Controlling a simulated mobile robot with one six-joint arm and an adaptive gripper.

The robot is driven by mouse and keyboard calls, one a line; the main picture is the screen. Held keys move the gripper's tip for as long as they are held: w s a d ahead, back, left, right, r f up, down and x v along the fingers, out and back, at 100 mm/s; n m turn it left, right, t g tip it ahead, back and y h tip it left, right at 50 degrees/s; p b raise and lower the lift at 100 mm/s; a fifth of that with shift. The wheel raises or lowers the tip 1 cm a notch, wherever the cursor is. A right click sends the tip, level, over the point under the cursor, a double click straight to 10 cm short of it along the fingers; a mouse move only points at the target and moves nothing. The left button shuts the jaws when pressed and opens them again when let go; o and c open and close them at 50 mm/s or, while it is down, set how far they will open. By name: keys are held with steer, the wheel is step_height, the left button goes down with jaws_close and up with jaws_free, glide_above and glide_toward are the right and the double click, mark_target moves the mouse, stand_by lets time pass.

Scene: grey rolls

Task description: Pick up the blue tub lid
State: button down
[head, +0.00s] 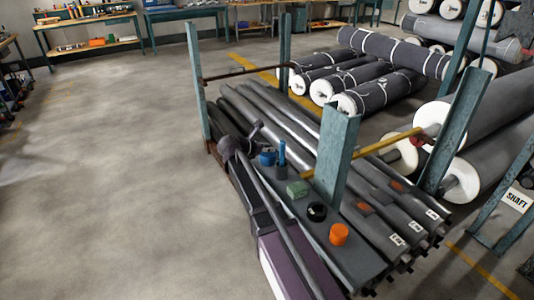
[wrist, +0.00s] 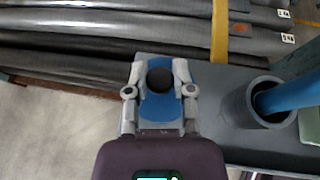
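The blue tub lid (head: 267,158) sits on the dark grey board along the near side of the rack. In the wrist view the lid (wrist: 160,108) shows as a blue shape with a dark round knob in its middle. My gripper (wrist: 160,72) is over it, with one fingertip on each side of the knob. The gap between fingertips and knob is very small, and I cannot tell whether they touch it. The fingers cover parts of the lid's left and right edges.
Close right of the lid stands a grey cup (wrist: 256,112) holding a blue cylinder (wrist: 290,95). Farther along the board are a green block (head: 297,189), a black disc (head: 317,211) and an orange cylinder (head: 339,234). Teal posts (head: 337,155) and long grey rolls (head: 270,108) border it.

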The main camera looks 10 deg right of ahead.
steer(key=shift+r, duration=0.15)
stand_by(0.3)
step_height(320, 180, up, 3)
steer(key=p, duration=0.3)
steer(key=s+a+r+p, duration=0.1)
steer(key=s+a+p, duration=0.1)
steer(key=s, duration=1.3)
steer(key=shift+v, duration=0.8)
